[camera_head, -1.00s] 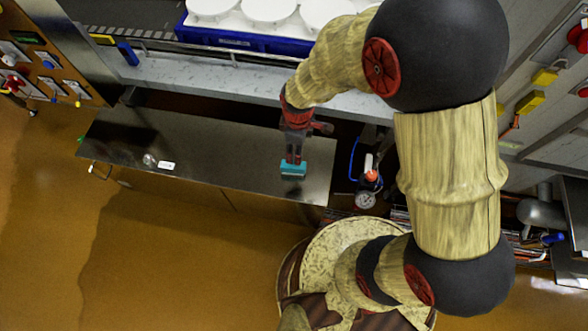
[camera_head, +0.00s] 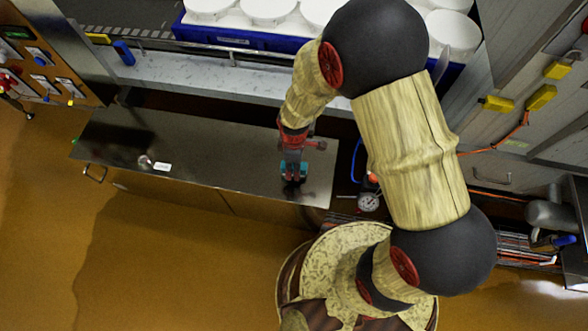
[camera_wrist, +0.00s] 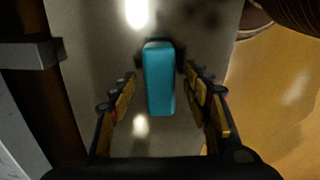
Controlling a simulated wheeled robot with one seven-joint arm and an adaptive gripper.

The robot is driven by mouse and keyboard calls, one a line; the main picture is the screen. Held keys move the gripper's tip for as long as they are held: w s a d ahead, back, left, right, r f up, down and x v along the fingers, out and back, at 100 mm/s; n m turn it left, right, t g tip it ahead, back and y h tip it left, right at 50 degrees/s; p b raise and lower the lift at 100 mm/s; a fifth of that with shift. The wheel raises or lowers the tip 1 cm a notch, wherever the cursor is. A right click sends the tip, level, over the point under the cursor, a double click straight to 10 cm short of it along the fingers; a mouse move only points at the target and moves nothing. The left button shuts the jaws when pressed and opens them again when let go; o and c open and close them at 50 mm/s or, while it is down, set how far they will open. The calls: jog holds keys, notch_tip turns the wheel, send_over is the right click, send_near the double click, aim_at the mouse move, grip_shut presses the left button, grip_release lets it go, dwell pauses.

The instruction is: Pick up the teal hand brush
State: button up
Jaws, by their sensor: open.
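The teal hand brush (camera_wrist: 159,80) lies on the dark, shiny bench top (camera_head: 225,160). In the wrist view it lies lengthwise between the two open fingers of my gripper (camera_wrist: 160,92), with a gap on each side. In the head view my gripper (camera_head: 294,178) is over the brush, pointing down, and only teal edges of the brush (camera_head: 284,167) show around it. I cannot tell how far the fingertips are above the bench top.
A small white label-like item (camera_head: 162,167) lies further left on the bench top. A round gauge (camera_head: 370,202) stands just right of the bench. Behind is a grey ledge (camera_head: 200,80) with a blue crate (camera_head: 225,36) of white moulds.

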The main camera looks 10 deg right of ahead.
jog(key=shift+f, duration=0.15)
dwell(0.6)
jog(key=c, duration=0.3)
grip_shut()
dwell(0.5)
